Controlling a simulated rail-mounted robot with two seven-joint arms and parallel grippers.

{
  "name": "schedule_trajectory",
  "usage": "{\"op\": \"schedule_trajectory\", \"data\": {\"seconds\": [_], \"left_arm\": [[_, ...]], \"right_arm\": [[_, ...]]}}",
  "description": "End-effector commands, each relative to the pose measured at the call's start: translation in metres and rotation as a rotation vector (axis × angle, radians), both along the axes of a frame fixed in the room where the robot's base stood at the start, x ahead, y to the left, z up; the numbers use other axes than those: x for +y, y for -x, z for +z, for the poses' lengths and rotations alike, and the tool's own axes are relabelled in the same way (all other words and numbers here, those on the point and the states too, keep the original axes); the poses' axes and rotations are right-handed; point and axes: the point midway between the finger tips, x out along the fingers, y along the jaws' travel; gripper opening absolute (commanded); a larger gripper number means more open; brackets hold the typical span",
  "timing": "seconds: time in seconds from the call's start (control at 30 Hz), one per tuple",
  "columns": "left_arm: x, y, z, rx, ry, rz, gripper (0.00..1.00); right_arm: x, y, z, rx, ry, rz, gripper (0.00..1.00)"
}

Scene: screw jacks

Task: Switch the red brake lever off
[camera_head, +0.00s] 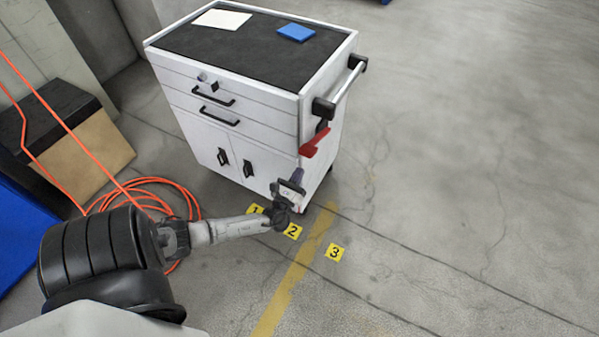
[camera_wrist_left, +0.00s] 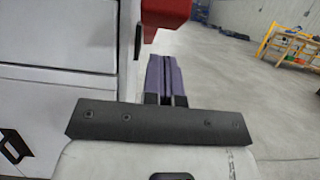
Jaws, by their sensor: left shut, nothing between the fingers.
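The red brake lever (camera_head: 315,142) is on the right front corner of the white tool cart (camera_head: 240,165), below the push handle. In the left wrist view the red lever (camera_wrist_left: 165,12) shows at the top, just beyond and above the fingertips. My left gripper (camera_head: 297,174) is shut with nothing between its purple fingers. In the head view it is just below the lever, beside the cart's front right edge. In the left wrist view the closed fingers (camera_wrist_left: 166,78) point up toward the lever; whether they touch it I cannot tell. My right gripper is not in view.
A blue item (camera_head: 296,32) and a white sheet (camera_head: 221,19) lie on the cart's black top. The push handle (camera_head: 345,88) sticks out at the right. Orange hose (camera_head: 150,190) lies on the floor at left. Yellow numbered markers (camera_head: 334,252) are on the floor. The floor at right is clear.

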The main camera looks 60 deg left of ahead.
Motion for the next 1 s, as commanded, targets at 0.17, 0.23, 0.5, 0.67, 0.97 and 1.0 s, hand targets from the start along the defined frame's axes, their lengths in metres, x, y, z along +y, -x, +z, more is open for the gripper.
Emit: {"op": "schedule_trajectory", "data": {"seconds": [0.17, 0.23, 0.5, 0.67, 0.97, 1.0], "left_arm": [[-0.022, 0.032, -0.013, 0.007, 0.004, -0.002, 0.00], [-0.028, 0.041, -0.018, 0.007, 0.004, -0.002, 0.00], [-0.045, 0.066, -0.032, 0.007, 0.003, -0.002, 0.00], [-0.049, 0.072, -0.035, 0.005, 0.003, -0.002, 0.00], [-0.050, 0.073, -0.036, 0.005, 0.003, -0.002, 0.00], [-0.050, 0.073, -0.035, 0.005, 0.003, -0.002, 0.00]], "right_arm": [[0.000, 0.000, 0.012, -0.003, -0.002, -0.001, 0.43], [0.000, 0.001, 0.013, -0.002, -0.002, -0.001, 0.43], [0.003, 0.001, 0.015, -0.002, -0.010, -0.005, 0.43], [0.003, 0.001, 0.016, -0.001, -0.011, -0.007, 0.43], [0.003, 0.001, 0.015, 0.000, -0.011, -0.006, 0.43], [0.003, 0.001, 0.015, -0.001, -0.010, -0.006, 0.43]]}}
